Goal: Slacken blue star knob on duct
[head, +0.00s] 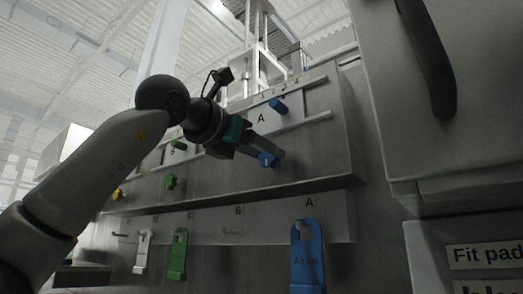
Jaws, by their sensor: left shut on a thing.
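The blue star knob (267,160) sits on the front of the grey metal duct (310,165), below the letter A. My left gripper (268,156) reaches in from the left and is shut on the blue knob; its fingers hide part of it. My right gripper does not show in the head view.
A blue handle (278,106) lies on a rail above the knob. A green knob (170,182) and a yellow knob (117,194) are further left. Blue tag (307,255), green tag (178,254) and white tag (142,251) hang on a lower strip. A large grey cabinet (455,120) stands close on the right.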

